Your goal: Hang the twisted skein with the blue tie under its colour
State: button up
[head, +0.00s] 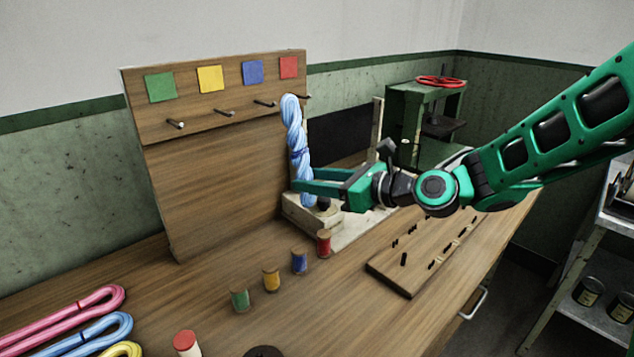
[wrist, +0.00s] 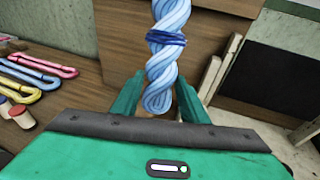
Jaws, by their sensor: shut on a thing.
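The twisted skein (head: 294,125) is light blue with a dark blue tie (wrist: 166,38) around it. It stands upright in my gripper (head: 305,187), which is shut on its lower part. In the wrist view the skein (wrist: 168,68) rises between the two green fingers (wrist: 158,95). The board (head: 210,110) carries green (head: 160,87), yellow (head: 210,78), blue (head: 253,72) and red (head: 289,67) squares, each above a peg. The blue square's peg (head: 265,103) is bare, left of the skein. The skein's top is in front of the red square's peg area; I cannot tell whether they touch.
Small spools in green (head: 240,299), yellow (head: 271,279), blue (head: 299,262) and red (head: 324,243) stand on the bench before the board. Loose pink (head: 75,310) and blue (head: 95,333) skeins lie at front left. A pegged wooden plate (head: 415,260) lies right.

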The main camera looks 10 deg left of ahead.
jog(key=w+a+f, duration=0.1)
jog(key=w+a, duration=0.5)
jog(key=a, duration=0.1)
jog(key=shift+w+a+f, duration=0.25)
jog(key=shift+w+f, duration=0.05)
jog(key=shift+w, duration=0.05)
dwell(1.4)
dwell(0.6)
jog(key=o, duration=1.1)
jog(key=shift+o, duration=0.2)
